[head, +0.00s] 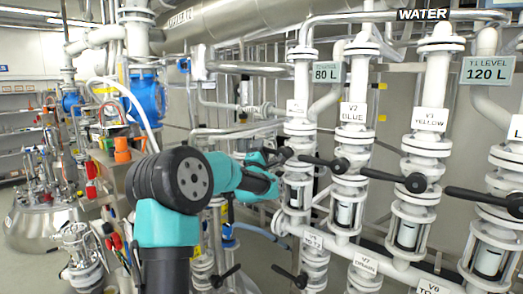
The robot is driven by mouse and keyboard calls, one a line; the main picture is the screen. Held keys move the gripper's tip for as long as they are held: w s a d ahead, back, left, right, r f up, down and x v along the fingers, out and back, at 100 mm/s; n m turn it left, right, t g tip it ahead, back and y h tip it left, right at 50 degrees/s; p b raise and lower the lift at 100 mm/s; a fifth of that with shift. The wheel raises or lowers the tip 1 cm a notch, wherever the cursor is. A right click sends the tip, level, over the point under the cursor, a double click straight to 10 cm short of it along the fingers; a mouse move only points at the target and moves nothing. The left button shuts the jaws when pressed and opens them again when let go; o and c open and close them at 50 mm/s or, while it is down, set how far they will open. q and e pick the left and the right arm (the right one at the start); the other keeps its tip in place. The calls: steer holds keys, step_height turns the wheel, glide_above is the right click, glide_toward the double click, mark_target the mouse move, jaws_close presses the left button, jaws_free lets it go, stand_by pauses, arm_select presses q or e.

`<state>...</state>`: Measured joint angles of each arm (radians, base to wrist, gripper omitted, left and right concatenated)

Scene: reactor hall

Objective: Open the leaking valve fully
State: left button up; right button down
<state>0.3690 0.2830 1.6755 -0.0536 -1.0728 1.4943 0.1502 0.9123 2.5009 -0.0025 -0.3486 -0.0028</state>
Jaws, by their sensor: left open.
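A row of white valves with black levers stands at the centre and right. One is labelled V2 BLUE (352,112) and one V3 YELLOW (429,119). Their levers, the V2 lever (323,162) and the V3 lever (395,177), point left, roughly across the pipes. No drip or puddle shows, so I cannot tell which valve leaks. My left gripper (277,158) is open, by the leftmost pipe of the row, close to the black handle there. I cannot tell whether it touches that handle. My right gripper is not in view.
A further lever (485,198) sticks out at the right. Lower levers, such as one black lever (290,276), project below. Signs read 80 L (326,73) and 120 L (486,70). A steel vessel (40,222) stands at the left. Pipes crowd the space around my arm.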

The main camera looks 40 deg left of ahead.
arm_select(q)
steer(key=shift+c, duration=0.2)
jaws_close()
stand_by(0.4)
